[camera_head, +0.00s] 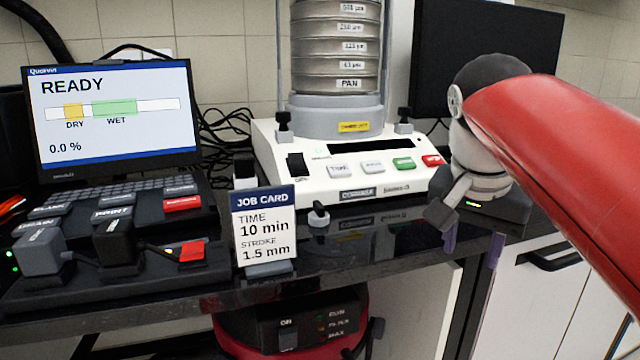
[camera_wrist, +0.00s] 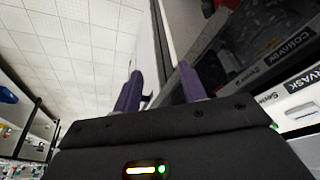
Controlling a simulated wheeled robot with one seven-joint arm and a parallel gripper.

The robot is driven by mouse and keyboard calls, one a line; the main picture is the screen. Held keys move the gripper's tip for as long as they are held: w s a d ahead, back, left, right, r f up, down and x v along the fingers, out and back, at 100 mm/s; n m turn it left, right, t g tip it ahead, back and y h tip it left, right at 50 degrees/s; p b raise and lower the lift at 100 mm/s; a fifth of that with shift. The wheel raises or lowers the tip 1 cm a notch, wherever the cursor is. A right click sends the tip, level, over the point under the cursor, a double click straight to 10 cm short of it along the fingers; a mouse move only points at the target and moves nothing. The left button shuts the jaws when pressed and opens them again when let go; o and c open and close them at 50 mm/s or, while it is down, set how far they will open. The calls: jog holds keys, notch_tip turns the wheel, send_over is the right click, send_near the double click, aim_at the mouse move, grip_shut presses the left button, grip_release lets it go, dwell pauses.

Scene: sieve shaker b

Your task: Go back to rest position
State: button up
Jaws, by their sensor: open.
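My gripper (camera_head: 473,246) hangs at the front edge of the black bench top, right of the sieve shaker, with its purple fingers pointing down. In the wrist view my gripper (camera_wrist: 158,92) shows two purple fingers spread apart with nothing between them. It is open and empty. My red arm comes in from the right and covers part of the bench behind it. The sieve shaker (camera_head: 345,150) stands on the bench with a stack of sieves (camera_head: 335,45) on it and a row of buttons on its front.
A job card (camera_head: 264,228) stands at the bench's front edge. A laptop-like unit (camera_head: 110,110) reading READY is at the left. A dark monitor (camera_head: 480,60) stands behind my arm. A red-and-black device (camera_head: 300,325) sits below the bench. White cabinets (camera_head: 540,310) are at the lower right.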

jog(key=s+a+f+n, duration=0.1)
jog(key=s+f+n, duration=0.1)
jog(key=f, duration=0.4)
jog(key=s+a+f+n+t+y, duration=0.1)
jog(key=s+a+f+n, duration=0.1)
jog(key=s+f, duration=0.3)
jog(key=s+a+f+n+t+y, duration=0.1)
jog(key=s+f+n, duration=0.2)
jog(key=f, duration=0.6)
jog(key=shift+s+a+f+n, duration=0.25)
jog(key=shift+s+a+n, duration=0.05)
jog(key=shift+s+a, duration=0.1)
